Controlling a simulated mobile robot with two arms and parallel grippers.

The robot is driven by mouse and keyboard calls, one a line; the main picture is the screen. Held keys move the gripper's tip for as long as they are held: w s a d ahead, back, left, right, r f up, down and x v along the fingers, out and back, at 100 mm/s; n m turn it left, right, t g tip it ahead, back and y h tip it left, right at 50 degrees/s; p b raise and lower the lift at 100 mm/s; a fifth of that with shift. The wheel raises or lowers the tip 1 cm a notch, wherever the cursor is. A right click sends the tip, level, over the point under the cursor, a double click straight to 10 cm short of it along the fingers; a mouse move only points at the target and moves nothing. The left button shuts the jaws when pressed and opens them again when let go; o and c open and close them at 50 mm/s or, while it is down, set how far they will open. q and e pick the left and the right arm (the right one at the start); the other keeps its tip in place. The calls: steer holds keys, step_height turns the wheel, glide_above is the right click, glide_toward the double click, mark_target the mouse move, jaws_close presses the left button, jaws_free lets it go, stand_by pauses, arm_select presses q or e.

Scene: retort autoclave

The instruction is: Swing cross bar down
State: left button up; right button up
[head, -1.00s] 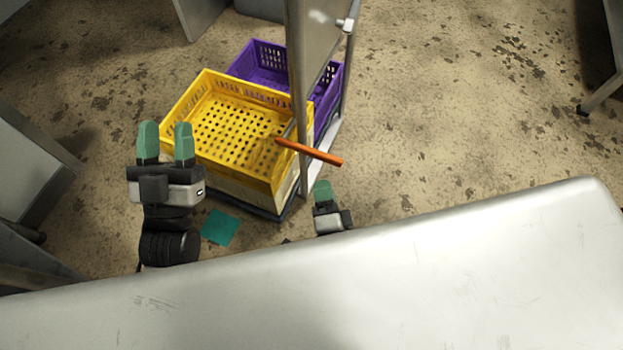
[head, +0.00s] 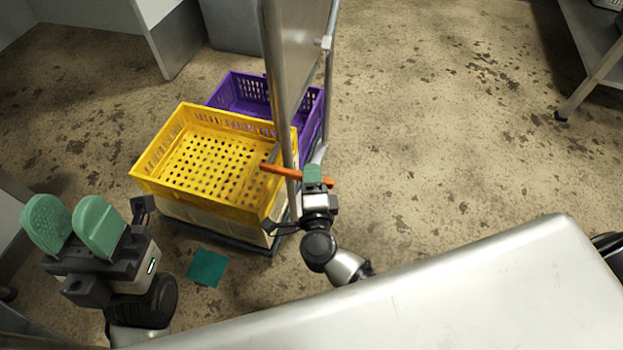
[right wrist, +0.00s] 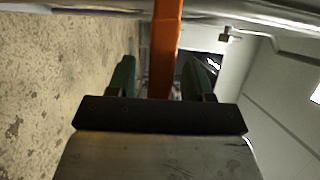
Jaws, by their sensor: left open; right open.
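The cross bar is an orange bar (head: 280,171) attached at a grey metal post (head: 279,120), sticking out roughly level in the head view. My right gripper (head: 313,176) is at the bar's right part and covers some of it. In the right wrist view the orange bar (right wrist: 164,50) runs between the two green fingers of my right gripper (right wrist: 165,78), with gaps on both sides. The right gripper is open around the bar. My left gripper (head: 72,228) is open and empty at the lower left, away from the bar.
A yellow crate (head: 150,186) stands left of the post, with a purple crate (head: 228,88) behind it. A teal sheet (head: 207,267) lies on the floor. A pale metal surface (head: 440,305) fills the lower right.

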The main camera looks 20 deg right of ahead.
steer(key=shift+w, duration=0.2)
jaws_close()
stand_by(0.4)
